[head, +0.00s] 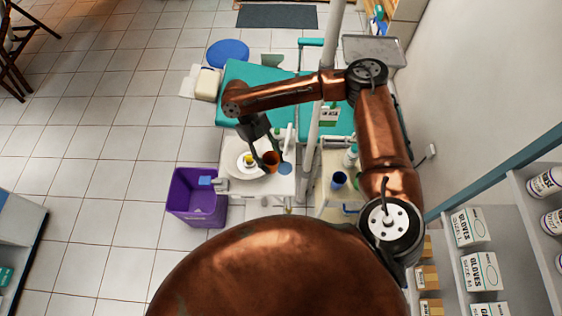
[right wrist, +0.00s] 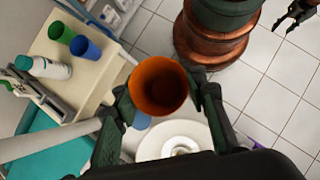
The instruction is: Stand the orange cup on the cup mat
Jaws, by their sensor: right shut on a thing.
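My right gripper (head: 266,158) is shut on the orange cup (head: 271,161), above the white side unit. In the right wrist view the orange cup (right wrist: 158,86) sits between the two dark fingers, its open mouth towards the camera. The round blue cup mat (head: 285,169) lies on the unit, just right of the cup in the head view. The mat (right wrist: 141,121) is partly hidden by the cup and a finger in the right wrist view. I cannot tell the height of the cup above the unit. My left gripper (right wrist: 290,18) shows small at the top right, its fingers apart and empty.
A cream cart holds a blue cup (head: 338,180), a green cup (right wrist: 60,32) and a white bottle (right wrist: 50,69). A purple bin (head: 195,205) stands on the floor. A pale pole (head: 318,130) rises between unit and cart.

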